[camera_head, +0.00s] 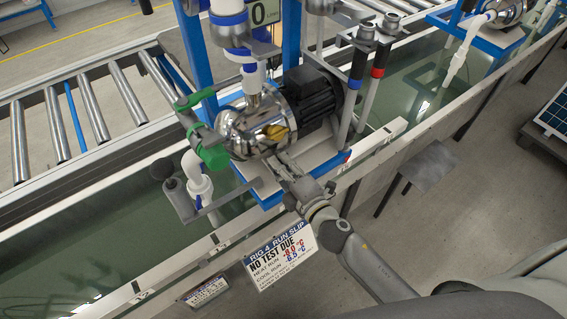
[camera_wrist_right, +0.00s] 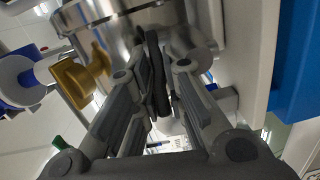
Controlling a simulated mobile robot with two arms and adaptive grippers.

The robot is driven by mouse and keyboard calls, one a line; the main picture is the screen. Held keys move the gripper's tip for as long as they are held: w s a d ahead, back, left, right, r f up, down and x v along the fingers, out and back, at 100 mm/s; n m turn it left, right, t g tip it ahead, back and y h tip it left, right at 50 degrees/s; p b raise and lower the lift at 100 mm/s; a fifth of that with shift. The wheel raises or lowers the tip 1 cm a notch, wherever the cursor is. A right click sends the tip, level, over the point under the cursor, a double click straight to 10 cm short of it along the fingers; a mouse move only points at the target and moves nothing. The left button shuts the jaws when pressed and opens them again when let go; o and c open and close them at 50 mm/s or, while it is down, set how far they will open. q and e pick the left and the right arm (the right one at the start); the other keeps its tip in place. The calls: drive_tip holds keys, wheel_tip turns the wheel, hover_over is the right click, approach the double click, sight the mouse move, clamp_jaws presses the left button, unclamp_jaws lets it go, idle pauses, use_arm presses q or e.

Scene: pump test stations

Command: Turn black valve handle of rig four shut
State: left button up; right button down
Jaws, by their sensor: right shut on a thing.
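The rig four pump (camera_head: 255,125) has a shiny metal body and a black motor (camera_head: 310,95). My right gripper (camera_head: 284,166) reaches up to the front of the pump from below. In the right wrist view its two fingers are closed on a flat dark handle (camera_wrist_right: 156,72), which stands between them under the metal body (camera_wrist_right: 110,20). It appears to be the black valve handle; in the head view the gripper hides it. A yellow handle (camera_head: 277,132) sits just above the gripper and also shows left of the fingers in the wrist view (camera_wrist_right: 78,78). My left gripper is not in view.
A sign reading RIG 4 RUN SLIP, NO TEST DUE (camera_head: 280,262) hangs below my right gripper. Green fittings (camera_head: 212,150) and white pipe (camera_head: 196,178) are left of the pump. Blue-and-red-banded pipes (camera_head: 365,85) stand right. A roller conveyor (camera_head: 90,120) runs behind.

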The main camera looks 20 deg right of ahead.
drive_tip(key=shift+w+a+f+m+t+h+b, duration=0.15)
drive_tip(key=shift+m+h+b, duration=0.3)
drive_tip(key=shift+h, duration=0.3)
drive_tip(key=shift+s+a+m+t+h+b, duration=0.1)
drive_tip(key=shift+m+t+h+b, duration=0.1)
drive_tip(key=shift+m+h, duration=0.45)
drive_tip(key=shift+h, duration=0.3)
drive_tip(key=c, duration=1.5)
unclamp_jaws()
drive_tip(key=shift+w, duration=0.1)
drive_tip(key=s, duration=0.7)
drive_tip(key=shift+s+d+r, duration=0.25)
drive_tip(key=shift+d+r, duration=0.05)
drive_tip(key=shift+r, duration=0.05)
